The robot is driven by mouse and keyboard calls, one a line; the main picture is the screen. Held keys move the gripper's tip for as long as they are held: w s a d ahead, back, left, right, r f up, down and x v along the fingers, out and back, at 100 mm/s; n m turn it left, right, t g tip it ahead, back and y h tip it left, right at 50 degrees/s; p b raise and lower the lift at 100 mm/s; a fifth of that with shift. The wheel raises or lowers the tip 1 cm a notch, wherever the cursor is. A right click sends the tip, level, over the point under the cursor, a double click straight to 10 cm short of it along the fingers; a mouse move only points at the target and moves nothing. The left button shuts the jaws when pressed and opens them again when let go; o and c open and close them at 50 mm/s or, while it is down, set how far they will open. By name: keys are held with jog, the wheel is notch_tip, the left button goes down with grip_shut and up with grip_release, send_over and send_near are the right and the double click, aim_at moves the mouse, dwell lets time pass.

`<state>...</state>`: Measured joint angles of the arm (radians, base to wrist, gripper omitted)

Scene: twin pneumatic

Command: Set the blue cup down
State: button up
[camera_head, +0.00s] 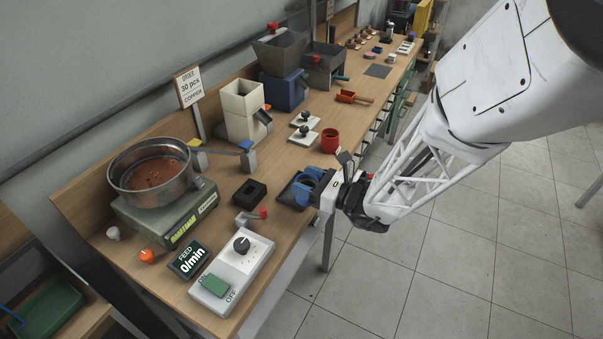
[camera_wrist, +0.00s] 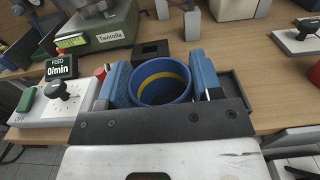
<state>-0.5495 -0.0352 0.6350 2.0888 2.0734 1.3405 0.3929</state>
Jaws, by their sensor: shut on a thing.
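The blue cup (camera_wrist: 160,82) is held between the two blue fingers of my gripper (camera_wrist: 161,88) in the wrist view. Its open mouth faces the camera, and a yellow band shows inside; it looks empty. In the head view my gripper (camera_head: 311,184) is at the front edge of the bench with the blue cup (camera_head: 306,183) in it. The cup is over or on a dark shallow tray (camera_head: 289,196). I cannot tell whether the cup's base touches the tray.
A small black block with a hollow (camera_head: 248,193) lies left of the tray. A red cup (camera_head: 330,140) stands behind it. A lever with a red knob (camera_head: 252,217) and a feed control box (camera_head: 233,270) are nearer. The scale (camera_head: 168,215) carries a metal pan (camera_head: 152,172) with copper-coloured pieces.

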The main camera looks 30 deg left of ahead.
jog(key=w+a, duration=0.4)
jog(key=w, duration=0.1)
jog(key=shift+a+f, duration=0.35)
jog(key=shift+a, duration=0.05)
jog(key=shift+f, duration=1.75)
jog(key=shift+f, duration=0.1)
jog(key=o, duration=1.1)
jog(key=shift+c, duration=0.2)
jog(key=shift+d, duration=0.1)
jog(key=d, duration=1.1)
jog(key=shift+d, duration=0.4)
